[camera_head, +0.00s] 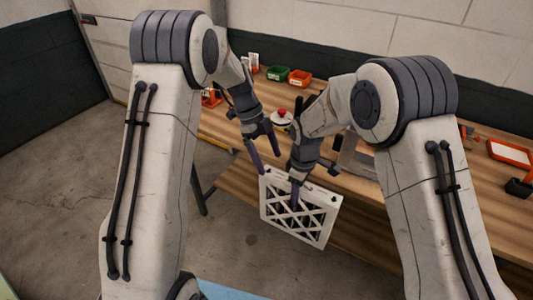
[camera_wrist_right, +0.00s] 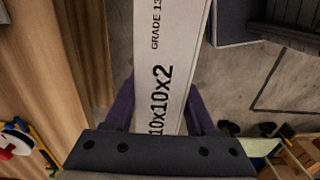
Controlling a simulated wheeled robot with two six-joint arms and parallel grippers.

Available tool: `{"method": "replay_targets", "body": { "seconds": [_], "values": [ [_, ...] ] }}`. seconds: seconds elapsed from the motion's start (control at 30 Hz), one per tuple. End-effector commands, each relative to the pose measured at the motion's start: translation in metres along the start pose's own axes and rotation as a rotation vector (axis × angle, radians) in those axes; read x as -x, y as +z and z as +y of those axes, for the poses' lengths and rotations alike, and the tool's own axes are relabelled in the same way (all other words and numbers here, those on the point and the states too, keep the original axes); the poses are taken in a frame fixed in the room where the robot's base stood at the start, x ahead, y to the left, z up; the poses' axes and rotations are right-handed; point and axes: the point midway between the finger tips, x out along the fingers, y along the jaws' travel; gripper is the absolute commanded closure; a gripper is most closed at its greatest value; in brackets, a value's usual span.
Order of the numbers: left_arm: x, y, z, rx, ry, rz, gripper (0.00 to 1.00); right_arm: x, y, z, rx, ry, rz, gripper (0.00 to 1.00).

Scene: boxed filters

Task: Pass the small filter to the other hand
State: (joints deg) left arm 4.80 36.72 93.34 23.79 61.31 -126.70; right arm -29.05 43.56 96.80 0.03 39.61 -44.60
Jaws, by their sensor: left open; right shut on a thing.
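The small filter (camera_head: 306,220) is a thin white square frame with a lattice face. It hangs in the air in front of the table edge, slightly tilted. My right gripper (camera_head: 297,190) is shut on its upper edge. In the right wrist view the filter's narrow printed side (camera_wrist_right: 172,65), reading "10x10x2", lies between the fingers of my right gripper (camera_wrist_right: 160,108). My left gripper (camera_head: 269,161) is open and empty, just above the filter's upper left corner. I cannot tell whether a left fingertip touches the filter.
A wooden workbench (camera_head: 225,128) runs behind the arms. On it stand a green bin (camera_head: 278,73), a red bin (camera_head: 299,78) and a red-knobbed white item (camera_head: 282,117). An orange-rimmed tray (camera_head: 510,153) is at the right. Bare floor (camera_head: 235,240) lies left of the filter.

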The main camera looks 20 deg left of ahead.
Motion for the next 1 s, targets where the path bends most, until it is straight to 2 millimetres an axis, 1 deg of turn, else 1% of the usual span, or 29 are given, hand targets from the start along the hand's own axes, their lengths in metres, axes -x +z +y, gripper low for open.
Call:
{"method": "replay_targets", "body": {
  "seconds": [0.3,0.5,0.6,0.7,1.0],
  "values": [
    [-0.060,-0.001,0.001,0.003,0.005,0.001,0.09,0.000,0.000,0.000,0.000,0.000,0.000,1.00],
    [-0.091,-0.001,0.001,0.002,0.004,0.000,0.09,0.000,0.000,0.000,0.000,0.000,0.000,1.00],
    [-0.101,-0.001,0.001,0.003,0.003,0.000,0.09,0.000,0.000,0.000,0.000,0.000,0.000,1.00],
    [-0.107,-0.001,0.001,0.002,0.001,-0.001,0.09,0.000,0.000,0.000,0.000,0.000,0.000,1.00],
    [-0.109,-0.001,0.001,0.002,0.001,-0.002,0.09,0.000,0.000,0.000,0.000,0.000,0.000,1.00]
  ]
}}
